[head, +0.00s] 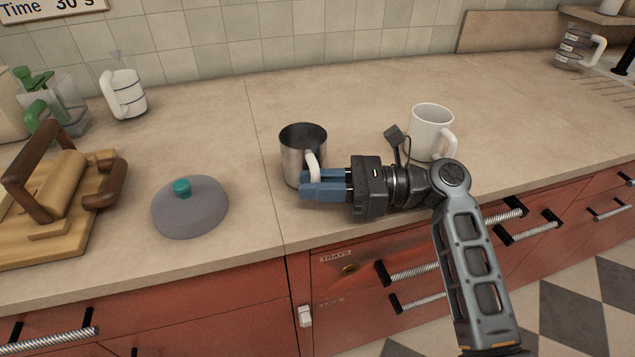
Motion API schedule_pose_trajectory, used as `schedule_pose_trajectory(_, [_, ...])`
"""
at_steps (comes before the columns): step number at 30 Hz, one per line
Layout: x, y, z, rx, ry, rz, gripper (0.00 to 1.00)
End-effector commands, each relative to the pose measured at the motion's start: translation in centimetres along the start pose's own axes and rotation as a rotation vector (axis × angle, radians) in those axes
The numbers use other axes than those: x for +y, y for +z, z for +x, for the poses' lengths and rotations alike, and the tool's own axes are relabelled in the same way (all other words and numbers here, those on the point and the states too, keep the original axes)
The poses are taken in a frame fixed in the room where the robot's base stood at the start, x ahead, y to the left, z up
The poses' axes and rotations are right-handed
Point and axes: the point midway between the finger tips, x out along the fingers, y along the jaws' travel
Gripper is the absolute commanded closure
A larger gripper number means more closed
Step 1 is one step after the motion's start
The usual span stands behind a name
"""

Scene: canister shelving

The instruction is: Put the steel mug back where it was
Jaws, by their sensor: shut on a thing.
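The steel mug (302,142) is upright near the front of the counter, in the middle of the head view. It is brushed metal with a white handle (313,166) facing the front right. My gripper (312,188) comes in from the right, with its blue fingers shut on the mug at the handle. The fingers hide the lower part of the handle and some of the mug's base. I cannot tell whether the base touches the counter.
A white mug (430,130) stands right of my gripper, close behind my wrist. A grey lid with a teal knob (189,209) lies to the left. A wooden press (66,187) is at far left. A white-handled jug (124,94) stands behind. The counter (350,90) behind the mugs is clear.

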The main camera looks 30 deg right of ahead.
Motion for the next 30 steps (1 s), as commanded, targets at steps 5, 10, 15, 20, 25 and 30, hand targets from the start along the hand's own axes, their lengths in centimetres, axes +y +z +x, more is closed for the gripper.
schedule_pose_trajectory(5, [0.0,-0.2,0.0,0.0,0.0,0.0,0.76])
schedule_pose_trajectory(10, [0.0,-0.2,0.0,0.0,0.0,0.0,0.6])
schedule_pose_trajectory(15, [0.0,-0.2,0.0,0.0,0.0,0.0,0.54])
schedule_pose_trajectory(20, [0.0,-0.1,0.0,0.0,0.0,-0.001,0.54])
schedule_pose_trajectory(25, [-0.1,0.0,-1.4,0.0,-0.002,0.0,0.54])
schedule_pose_trajectory(30, [-0.1,-0.1,-4.8,0.0,-0.003,0.0,0.54])
